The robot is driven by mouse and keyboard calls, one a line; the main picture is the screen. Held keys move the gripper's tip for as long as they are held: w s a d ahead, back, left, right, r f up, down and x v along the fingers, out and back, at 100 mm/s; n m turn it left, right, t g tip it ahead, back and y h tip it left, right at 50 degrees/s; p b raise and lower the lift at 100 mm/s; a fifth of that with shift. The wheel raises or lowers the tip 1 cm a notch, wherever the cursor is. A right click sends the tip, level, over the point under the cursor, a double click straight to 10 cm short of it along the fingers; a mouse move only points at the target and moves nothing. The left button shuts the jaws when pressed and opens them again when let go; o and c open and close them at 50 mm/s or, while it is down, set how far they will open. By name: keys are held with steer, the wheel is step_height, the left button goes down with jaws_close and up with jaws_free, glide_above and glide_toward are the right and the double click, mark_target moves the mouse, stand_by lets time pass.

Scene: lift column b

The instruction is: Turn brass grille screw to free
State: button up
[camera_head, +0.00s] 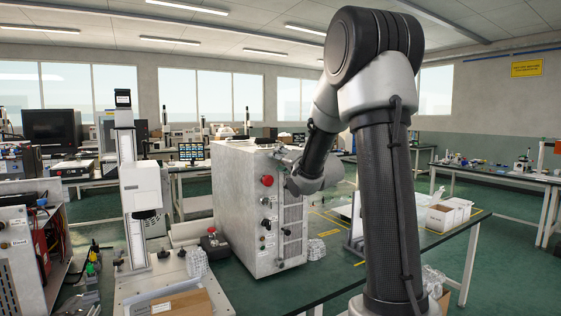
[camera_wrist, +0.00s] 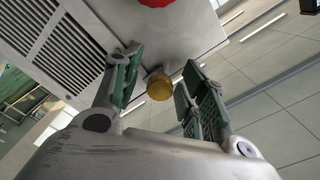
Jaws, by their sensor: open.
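The brass grille screw (camera_wrist: 160,88) shows in the wrist view as a round yellow head on a short stem on the grey panel. My gripper (camera_wrist: 161,72) is open, with one green-padded finger on each side of the screw. I see gaps between the screw and both fingers. The slotted grille (camera_wrist: 70,45) is to the left of the screw. In the head view my gripper (camera_head: 284,158) is at the upper front of the grey cabinet (camera_head: 232,205), and my arm hides the screw there.
A red button (camera_head: 267,180) is on the cabinet front, and a red part (camera_wrist: 155,2) is at the top of the wrist view. Black knobs sit below the button. A white column instrument (camera_head: 140,190) stands left; white boxes (camera_head: 440,217) stand right on the table.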

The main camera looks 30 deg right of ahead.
jaws_close()
steer(key=shift+n, duration=0.3)
steer(key=n, duration=0.3)
steer(key=shift+n, duration=0.3)
steer(key=n, duration=0.4)
steer(key=shift+n, duration=0.3)
steer(key=n, duration=0.4)
steer(key=shift+d, duration=0.1)
steer(key=shift+n, duration=2.5)
